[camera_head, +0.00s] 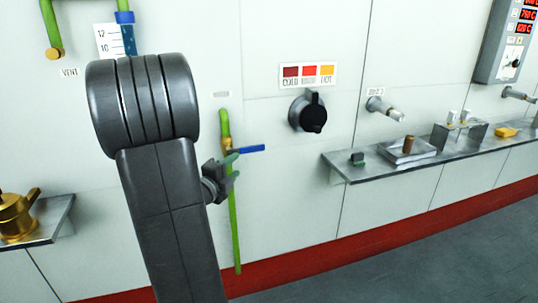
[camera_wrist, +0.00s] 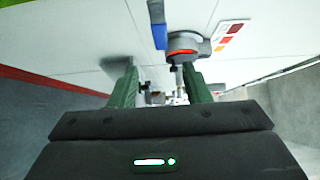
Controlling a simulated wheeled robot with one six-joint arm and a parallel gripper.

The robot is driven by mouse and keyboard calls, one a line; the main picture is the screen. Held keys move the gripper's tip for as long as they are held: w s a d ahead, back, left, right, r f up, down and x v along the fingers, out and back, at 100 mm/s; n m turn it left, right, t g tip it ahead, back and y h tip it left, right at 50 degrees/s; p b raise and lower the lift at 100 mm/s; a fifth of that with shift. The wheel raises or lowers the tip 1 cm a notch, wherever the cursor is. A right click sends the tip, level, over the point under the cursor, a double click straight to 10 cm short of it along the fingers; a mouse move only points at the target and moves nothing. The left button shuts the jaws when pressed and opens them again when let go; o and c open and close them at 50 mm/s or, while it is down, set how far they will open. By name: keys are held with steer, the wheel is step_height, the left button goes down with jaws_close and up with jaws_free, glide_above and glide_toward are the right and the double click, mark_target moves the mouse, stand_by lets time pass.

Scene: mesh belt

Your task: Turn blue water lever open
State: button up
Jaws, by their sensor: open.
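The blue water lever (camera_head: 250,149) sticks out sideways to the right from a brass valve on the vertical green pipe (camera_head: 233,225). In the wrist view the blue lever (camera_wrist: 159,33) is at the top, above the gap between my fingertips. My gripper (camera_head: 237,164) is at the pipe, just below and left of the lever in the head view; its upper finger overlaps the valve. Its green fingers (camera_wrist: 161,78) are apart with nothing held between them. My arm hides part of the wall left of the pipe. Contact with the lever cannot be told.
A black knob (camera_head: 308,114) under a coloured label (camera_head: 307,75) is on the wall to the right. A metal shelf (camera_head: 345,166) with small items runs farther right. A brass kettle (camera_head: 15,215) stands on a shelf at left. The floor (camera_head: 440,250) at right is clear.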

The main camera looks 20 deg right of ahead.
mark_target(254, 149)
steer(key=p+x, duration=0.1)
steer(key=x, duration=1.2)
steer(key=shift+w, duration=0.1)
jaws_close()
